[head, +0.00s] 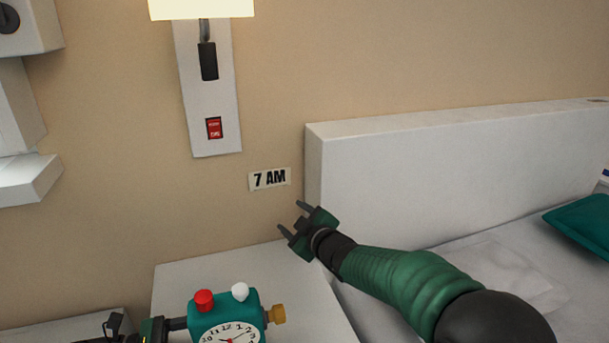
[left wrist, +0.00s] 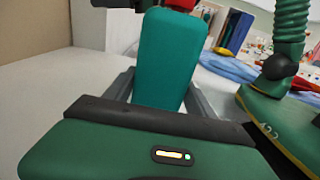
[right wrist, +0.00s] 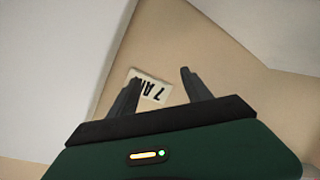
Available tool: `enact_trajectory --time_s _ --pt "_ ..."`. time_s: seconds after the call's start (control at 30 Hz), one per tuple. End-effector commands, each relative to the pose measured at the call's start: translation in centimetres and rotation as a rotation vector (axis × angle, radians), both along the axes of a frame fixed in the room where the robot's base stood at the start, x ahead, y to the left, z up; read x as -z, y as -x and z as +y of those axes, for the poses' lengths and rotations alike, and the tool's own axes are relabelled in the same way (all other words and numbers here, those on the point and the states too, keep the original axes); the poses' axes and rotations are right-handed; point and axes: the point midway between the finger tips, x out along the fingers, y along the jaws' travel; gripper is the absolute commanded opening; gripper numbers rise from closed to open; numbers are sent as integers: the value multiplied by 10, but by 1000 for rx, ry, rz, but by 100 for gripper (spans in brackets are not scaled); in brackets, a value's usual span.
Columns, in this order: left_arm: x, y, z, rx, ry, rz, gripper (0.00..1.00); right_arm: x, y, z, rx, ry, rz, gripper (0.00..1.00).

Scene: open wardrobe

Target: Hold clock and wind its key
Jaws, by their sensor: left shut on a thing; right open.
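A teal clock (head: 226,312) with a white dial, a red knob and a white knob on top shows at the bottom of the head view. Its yellow-brown key (head: 277,314) sticks out on the right side. My left gripper (head: 178,324) is shut on the clock from the left, and the clock's teal body (left wrist: 163,62) fills the space between the fingers in the left wrist view. My right gripper (head: 291,217) is open and empty, up and right of the key, near the wall and headboard. The clock's lower part is cut off in the head view.
A white bedside top (head: 200,265) lies below and behind the clock. A white headboard (head: 420,165) and bed with a teal pillow (head: 585,225) are at the right. A "7 AM" sign (head: 269,179) and a lamp with a red switch (head: 214,128) are on the wall.

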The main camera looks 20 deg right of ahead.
Motion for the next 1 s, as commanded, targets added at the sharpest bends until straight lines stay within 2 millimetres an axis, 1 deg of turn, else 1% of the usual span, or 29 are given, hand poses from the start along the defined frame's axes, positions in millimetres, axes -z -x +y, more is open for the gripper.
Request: enact_trajectory --time_s 0.03,0.1,0.2,0.3,0.4,0.57,0.7,0.83,1.0 --pt "1 0 0 1 -2 1 31 -8 -8 3 32 -57 26 57" --pt "1 0 0 1 -2 1 31 -16 -18 1 95 -135 79 57" --pt "1 0 0 1 -2 1 31 -29 -28 -2 192 -252 147 57" --pt "1 0 0 1 -2 1 31 -44 -34 -5 301 -374 202 57" --pt "1 0 0 1 -2 1 31 -60 -35 -7 419 -500 246 57" --pt "1 0 0 0 -2 1 31 -86 -28 -10 623 -713 295 57" --pt "1 0 0 0 -2 1 31 -108 -14 -12 797 -885 310 57" --pt "1 0 0 0 -2 1 31 -121 -1 -21 921 -981 298 57" --pt "1 0 0 0 -2 1 31 -127 6 -24 988 -1033 289 57"
